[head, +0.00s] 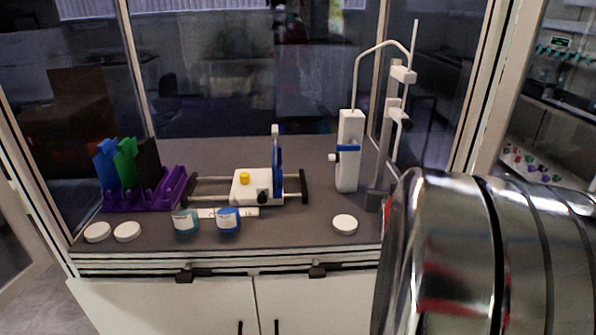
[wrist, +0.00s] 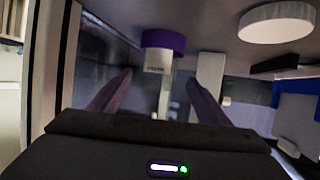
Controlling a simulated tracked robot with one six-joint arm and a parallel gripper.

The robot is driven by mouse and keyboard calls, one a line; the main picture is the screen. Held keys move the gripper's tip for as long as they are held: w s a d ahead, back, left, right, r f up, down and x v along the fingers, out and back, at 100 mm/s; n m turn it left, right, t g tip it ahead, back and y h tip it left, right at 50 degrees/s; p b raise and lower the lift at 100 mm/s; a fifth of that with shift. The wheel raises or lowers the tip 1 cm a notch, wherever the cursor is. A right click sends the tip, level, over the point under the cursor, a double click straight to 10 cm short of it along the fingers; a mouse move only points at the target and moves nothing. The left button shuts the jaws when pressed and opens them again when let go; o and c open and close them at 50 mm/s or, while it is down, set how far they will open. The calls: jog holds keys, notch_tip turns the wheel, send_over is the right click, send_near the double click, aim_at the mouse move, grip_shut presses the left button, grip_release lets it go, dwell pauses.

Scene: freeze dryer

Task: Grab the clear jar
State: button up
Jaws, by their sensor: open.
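My gripper (wrist: 160,77) shows in the wrist view, which looks upside down. Its two fingers are open and apart, with nothing held. Beyond the fingertips, between them in the picture, is a small jar (wrist: 163,42) with a purple band and a pale, labelled part. It appears to stand on the bench top; I cannot tell how far off it is. In the head view, two small jars with white labels stand at the bench front: a teal one (head: 186,222) and a bluer one (head: 228,220). My gripper and the purple-banded jar are not visible there.
White round lids lie at the bench front (head: 97,232), (head: 127,231), (head: 345,224); one lid (wrist: 276,23) shows in the wrist view. A purple rack (head: 150,195), a white slider device (head: 252,188) and a stand (head: 375,190) stand behind. Shiny metal blocks the right.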

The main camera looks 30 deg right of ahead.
aim_at(388, 188)
jog(key=shift+x, duration=1.3)
jog(key=shift+x, duration=2.6)
jog(key=shift+a, duration=0.1)
jog(key=c, duration=1.2)
